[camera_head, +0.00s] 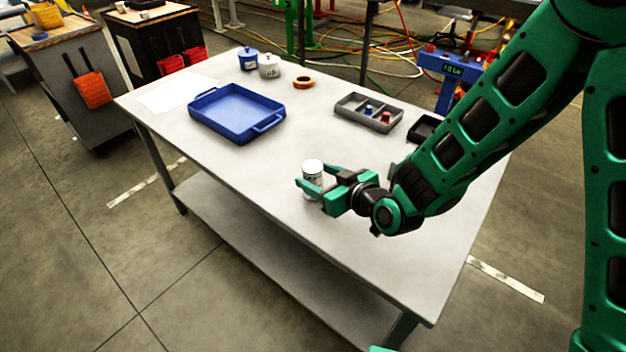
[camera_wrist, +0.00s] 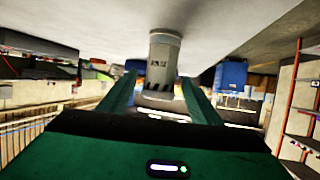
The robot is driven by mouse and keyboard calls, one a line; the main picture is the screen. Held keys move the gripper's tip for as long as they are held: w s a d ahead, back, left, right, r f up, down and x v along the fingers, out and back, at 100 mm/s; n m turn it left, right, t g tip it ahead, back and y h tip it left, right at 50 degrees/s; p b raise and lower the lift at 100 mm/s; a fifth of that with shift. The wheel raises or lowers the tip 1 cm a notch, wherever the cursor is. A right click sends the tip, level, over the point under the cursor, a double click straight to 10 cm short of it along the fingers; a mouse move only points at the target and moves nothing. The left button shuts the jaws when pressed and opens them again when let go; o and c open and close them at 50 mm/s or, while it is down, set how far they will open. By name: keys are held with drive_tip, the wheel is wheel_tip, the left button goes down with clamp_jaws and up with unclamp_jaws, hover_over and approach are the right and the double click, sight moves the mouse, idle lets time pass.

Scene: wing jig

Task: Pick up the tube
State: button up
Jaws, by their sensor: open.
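The tube (camera_head: 313,168) is a short, light grey-white cylinder with dark markings, standing upright near the front edge of the table (camera_head: 260,180). My gripper (camera_head: 308,191) is open at the tube, with its green fingers on either side of it in the head view. In the wrist view the tube (camera_wrist: 163,62) appears upside down between the two fingers (camera_wrist: 160,85). The fingers partly hide its lower part in the head view. I cannot tell whether either finger touches it.
A blue tray (camera_head: 237,112) lies at the left of the table. Behind it stand a blue pot (camera_head: 248,59), a grey pot (camera_head: 269,67) and an orange tape roll (camera_head: 304,82). A grey divided bin (camera_head: 368,112) with small parts sits at the back right. The table's middle is clear.

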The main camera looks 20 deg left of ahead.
drive_tip(key=shift+x, duration=3.4)
drive_tip(key=shift+d+f, duration=0.1)
drive_tip(key=shift+w, duration=0.1)
drive_tip(key=c, duration=1.2)
